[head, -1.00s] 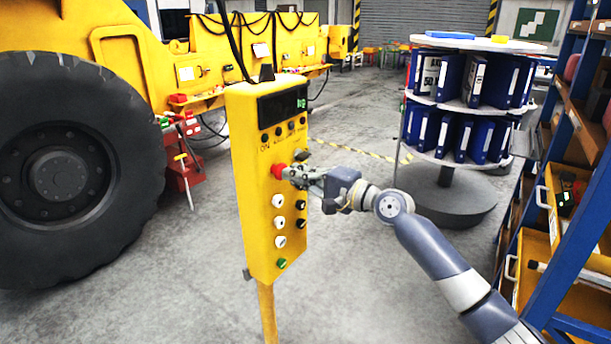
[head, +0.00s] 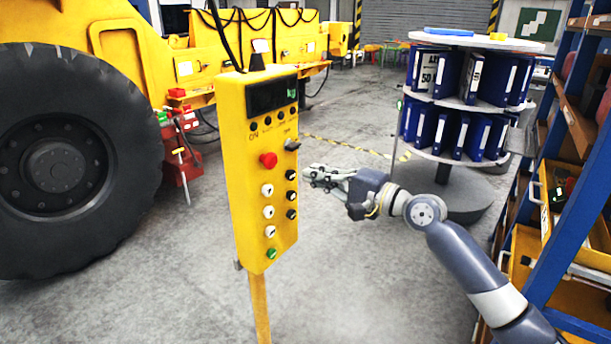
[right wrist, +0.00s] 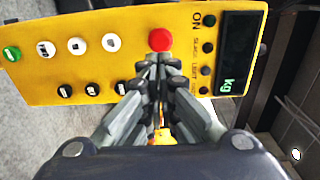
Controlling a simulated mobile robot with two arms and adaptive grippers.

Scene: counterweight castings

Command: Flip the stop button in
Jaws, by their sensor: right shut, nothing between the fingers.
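The red stop button (head: 268,160) is on the front of a yellow control box (head: 262,215) on a post, left of the picture's middle in the head view. In the right wrist view the red button (right wrist: 159,40) shows just beyond the fingertips. My right gripper (head: 308,176) is shut and empty, to the right of the box and apart from the button. In the right wrist view its closed fingers (right wrist: 160,75) point toward the box. My left gripper is not in view.
The box also has white buttons (head: 268,212), black buttons, a green button (head: 271,253) and a grey switch (head: 292,144). A round binder rack (head: 462,162) stands behind my right arm. A blue-framed shelf (head: 570,200) stands at the right. A large tyre (head: 60,165) is at the left.

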